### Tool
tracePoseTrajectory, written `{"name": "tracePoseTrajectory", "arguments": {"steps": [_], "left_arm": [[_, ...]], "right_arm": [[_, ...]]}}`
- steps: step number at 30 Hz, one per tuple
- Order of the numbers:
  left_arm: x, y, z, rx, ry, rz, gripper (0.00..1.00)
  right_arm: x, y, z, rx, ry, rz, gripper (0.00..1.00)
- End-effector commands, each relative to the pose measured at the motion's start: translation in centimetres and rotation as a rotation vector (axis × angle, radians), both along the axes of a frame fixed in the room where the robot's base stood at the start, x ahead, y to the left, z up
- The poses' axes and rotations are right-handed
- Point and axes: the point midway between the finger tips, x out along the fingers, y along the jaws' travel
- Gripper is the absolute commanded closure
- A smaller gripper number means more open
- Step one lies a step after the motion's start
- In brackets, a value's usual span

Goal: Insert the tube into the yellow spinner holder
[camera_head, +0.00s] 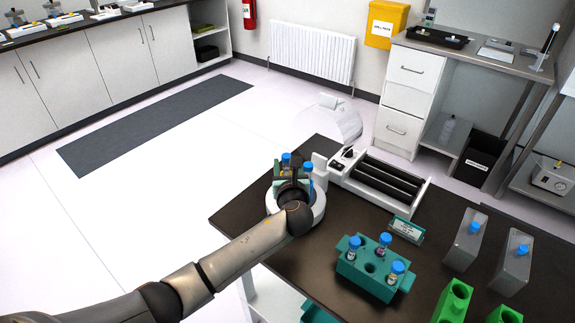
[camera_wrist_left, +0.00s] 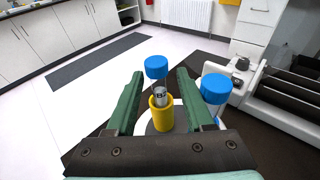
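The blue-capped tube (camera_wrist_left: 157,68) stands upright between my left fingers in the left wrist view, its lower end inside the yellow spinner holder (camera_wrist_left: 160,117). My left gripper (camera_wrist_left: 160,88) is open, with a gap on each side of the tube. In the head view the gripper (camera_head: 290,170) is over the white round spinner (camera_head: 318,207), and my wrist hides the yellow holder's base. A second blue-capped tube (camera_wrist_left: 216,87) is just right of the right finger; it also shows in the head view (camera_head: 308,168). My right gripper is not in view.
A white roller device (camera_head: 385,180) stands beside the spinner. A teal rack (camera_head: 365,275) with several blue-capped tubes is nearer on the dark table (camera_head: 330,262). The spinner is near the table's back-left corner.

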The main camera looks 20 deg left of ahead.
Motion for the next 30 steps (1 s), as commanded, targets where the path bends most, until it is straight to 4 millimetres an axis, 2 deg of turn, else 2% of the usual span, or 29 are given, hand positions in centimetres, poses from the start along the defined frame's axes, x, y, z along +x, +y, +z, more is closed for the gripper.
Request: {"name": "tracePoseTrajectory", "arguments": {"steps": [8,13,30], "left_arm": [[0.0,0.0,0.0,0.000,0.000,-0.001,0.44],[-0.9,-0.5,0.3,-0.001,-0.001,-0.003,0.44],[-10.1,-4.4,2.4,-0.001,0.001,-0.002,0.44]], "right_arm": [[0.0,0.0,0.0,0.000,0.000,0.000,0.50],[0.0,0.0,0.1,0.000,0.000,0.000,0.50],[0.0,0.0,0.7,0.000,0.001,0.000,0.50]]}}
